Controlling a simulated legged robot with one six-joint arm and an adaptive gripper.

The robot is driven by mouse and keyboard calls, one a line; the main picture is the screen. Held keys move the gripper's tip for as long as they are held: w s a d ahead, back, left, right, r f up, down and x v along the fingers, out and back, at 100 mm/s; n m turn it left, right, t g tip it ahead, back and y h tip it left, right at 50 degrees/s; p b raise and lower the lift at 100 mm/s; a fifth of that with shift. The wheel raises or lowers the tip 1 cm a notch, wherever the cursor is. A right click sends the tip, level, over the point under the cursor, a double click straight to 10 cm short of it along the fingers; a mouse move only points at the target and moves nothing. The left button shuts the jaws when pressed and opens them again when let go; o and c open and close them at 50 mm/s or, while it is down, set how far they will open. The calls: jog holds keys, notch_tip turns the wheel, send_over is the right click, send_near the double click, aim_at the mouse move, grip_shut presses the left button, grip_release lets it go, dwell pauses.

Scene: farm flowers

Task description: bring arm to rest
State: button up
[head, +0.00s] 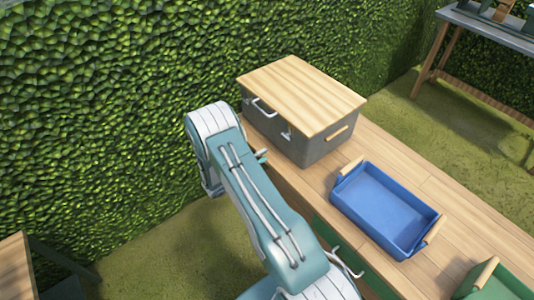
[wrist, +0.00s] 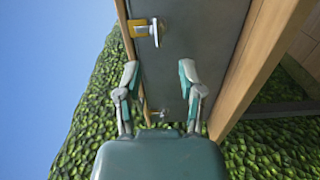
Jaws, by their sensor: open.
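My arm (head: 255,195) rises from the bottom of the head view and bends near the hedge, left of the grey box. My gripper (wrist: 158,75) shows in the wrist view with its two teal and grey fingers apart and nothing between them. In the wrist view the fingers point toward the dark grey box side (wrist: 195,40). I cannot tell the exact distance to it. In the head view the gripper's fingers are mostly hidden by the arm.
A grey box (head: 308,138) with a wooden lid (head: 302,94) stands on the wooden bench (head: 395,150). A blue tray (head: 385,207) with wooden handles is beside it. A green crate (head: 511,282) is at bottom right. The hedge (head: 100,110) stands close behind my arm. Grass lies below.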

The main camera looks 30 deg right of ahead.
dwell(0.4)
jog(key=s+a+r+m+g+y, duration=0.2)
jog(key=s+r+y, duration=0.15)
jog(key=r, duration=0.65)
jog(key=s+a+r+m+g+y, duration=0.1)
jog(key=s+a+r+g+y, duration=0.3)
jog(key=r, duration=0.6)
jog(key=s+a+r+n+t+y, duration=0.2)
jog(key=s+a+r+t+y, duration=0.8)
jog(key=s+a+r, duration=0.4)
jog(key=s, duration=0.3)
jog(key=shift+s, duration=0.2)
jog(key=shift+y, duration=0.25)
